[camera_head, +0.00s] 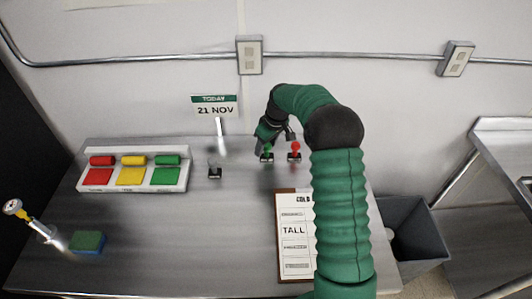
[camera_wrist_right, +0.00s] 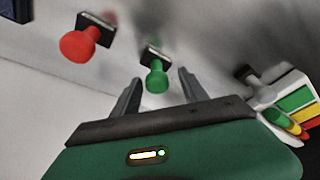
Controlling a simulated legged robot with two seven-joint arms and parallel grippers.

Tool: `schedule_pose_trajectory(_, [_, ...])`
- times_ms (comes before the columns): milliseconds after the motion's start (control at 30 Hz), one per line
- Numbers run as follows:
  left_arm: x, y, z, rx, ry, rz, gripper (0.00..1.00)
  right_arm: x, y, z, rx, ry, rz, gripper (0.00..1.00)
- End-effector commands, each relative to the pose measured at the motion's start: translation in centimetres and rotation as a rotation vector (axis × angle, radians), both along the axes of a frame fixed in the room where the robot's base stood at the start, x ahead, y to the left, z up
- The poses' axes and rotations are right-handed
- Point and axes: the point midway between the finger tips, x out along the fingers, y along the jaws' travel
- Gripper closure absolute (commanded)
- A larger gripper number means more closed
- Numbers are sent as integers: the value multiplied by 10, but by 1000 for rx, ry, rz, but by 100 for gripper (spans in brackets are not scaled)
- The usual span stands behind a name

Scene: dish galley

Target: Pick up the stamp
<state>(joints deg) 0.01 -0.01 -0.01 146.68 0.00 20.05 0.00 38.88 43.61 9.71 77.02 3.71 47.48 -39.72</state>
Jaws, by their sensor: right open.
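Several stamps stand on the steel table. The green-handled stamp (camera_head: 267,153) is near the back middle, and the red-handled stamp (camera_head: 295,151) is just right of it. A dark-handled stamp (camera_head: 215,171) stands further left. My right gripper (camera_head: 277,136) is above the green and red stamps in the head view. In the right wrist view my right gripper (camera_wrist_right: 160,88) is open, and the green stamp (camera_wrist_right: 157,76) shows between its fingertips, not gripped. The red stamp (camera_wrist_right: 80,44) is left of the fingers there. The left gripper is not in view.
A tray with red, yellow and green ink pads (camera_head: 132,187) is at the left. A date sign (camera_head: 215,105) stands behind. A clipboard (camera_head: 284,262) lies partly behind my right arm. A sponge (camera_head: 88,243) is at the front left. A grey bin (camera_head: 420,232) stands right of the table.

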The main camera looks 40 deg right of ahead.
Motion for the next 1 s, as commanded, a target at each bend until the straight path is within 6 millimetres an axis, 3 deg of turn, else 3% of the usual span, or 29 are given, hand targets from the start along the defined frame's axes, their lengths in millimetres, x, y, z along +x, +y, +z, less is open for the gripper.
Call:
schedule_pose_trajectory(167, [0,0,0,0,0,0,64,0,-1,0,-1,-2,-1,48])
schedule_pose_trajectory(567, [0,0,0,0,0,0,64,0,0,1,-1,-1,-1,100])
schedule_pose_trajectory(1000, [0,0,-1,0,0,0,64,0,-2,7,-1,-3,-1,100])
